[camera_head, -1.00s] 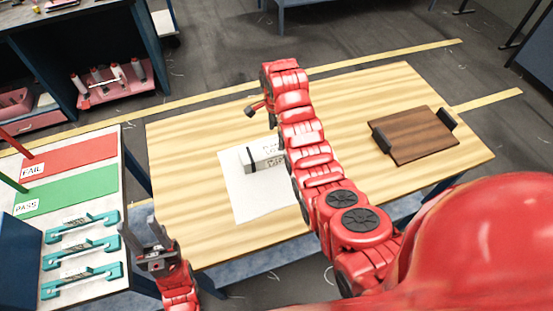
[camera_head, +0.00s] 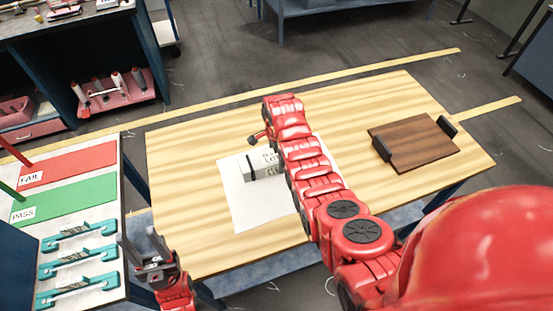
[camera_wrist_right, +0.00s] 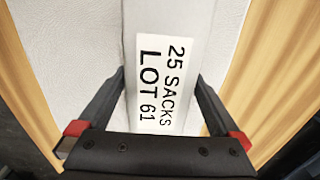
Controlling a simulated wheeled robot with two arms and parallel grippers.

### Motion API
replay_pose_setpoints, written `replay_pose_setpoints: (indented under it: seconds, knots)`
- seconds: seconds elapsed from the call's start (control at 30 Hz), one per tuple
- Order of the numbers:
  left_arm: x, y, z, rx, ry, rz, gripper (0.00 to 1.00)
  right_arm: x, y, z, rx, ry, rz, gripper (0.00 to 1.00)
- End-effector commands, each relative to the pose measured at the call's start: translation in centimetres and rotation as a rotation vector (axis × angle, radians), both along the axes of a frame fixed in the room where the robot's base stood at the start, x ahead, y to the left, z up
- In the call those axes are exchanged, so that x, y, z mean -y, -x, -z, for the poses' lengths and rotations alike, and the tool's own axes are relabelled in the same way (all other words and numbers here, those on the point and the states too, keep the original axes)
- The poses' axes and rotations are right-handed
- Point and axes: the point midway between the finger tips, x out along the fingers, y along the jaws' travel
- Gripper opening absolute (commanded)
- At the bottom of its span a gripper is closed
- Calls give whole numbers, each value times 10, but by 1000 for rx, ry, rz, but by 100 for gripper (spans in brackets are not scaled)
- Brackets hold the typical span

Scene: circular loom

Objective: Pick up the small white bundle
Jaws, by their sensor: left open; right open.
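The small white bundle (camera_head: 258,168) is a block with a dark band and printed label, lying on a white sheet (camera_head: 250,208) on the wooden table. My right arm hides its right end in the head view. In the right wrist view the bundle (camera_wrist_right: 166,25) shows its label "25 SACKS LOT 61" close up. My right gripper (camera_wrist_right: 161,80) is open, one finger on each side of the bundle; I cannot tell whether they touch it. The head view mostly hides this gripper behind the arm. My left gripper (camera_head: 142,243) is open and empty by the table's front left corner.
A brown board with black handles (camera_head: 415,143) lies on the table's right side. At the left, a side table holds a red FAIL area (camera_head: 85,160), a green PASS area (camera_head: 75,197) and several teal tools (camera_head: 78,262). The table's left part is clear.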

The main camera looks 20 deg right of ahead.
Motion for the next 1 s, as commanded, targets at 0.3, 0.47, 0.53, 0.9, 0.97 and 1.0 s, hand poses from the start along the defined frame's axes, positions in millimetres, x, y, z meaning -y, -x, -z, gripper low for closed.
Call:
replay_pose_setpoints:
  seconds: [0.3, 0.47, 0.53, 0.9, 0.97, 1.0]
  knots:
    - [0, 0, 0, 0, 0, 0, 50, 0, 0, 0, 0, 0, 0, 57]
    - [0, 0, 0, 0, 0, 0, 50, 0, 0, 0, 0, 0, 0, 28]
    - [0, 0, 0, 0, 0, 0, 50, 0, 0, 0, 0, 0, 0, 15]
    - [0, 0, 0, 0, 0, 0, 50, 0, 0, -1, 1, 0, 0, 0]
    - [0, 0, -1, 0, 0, 0, 50, 0, -1, -4, 2, 0, 0, 0]
    - [0, 0, -2, 0, 0, 0, 50, 0, -1, -6, 3, 0, 0, 0]
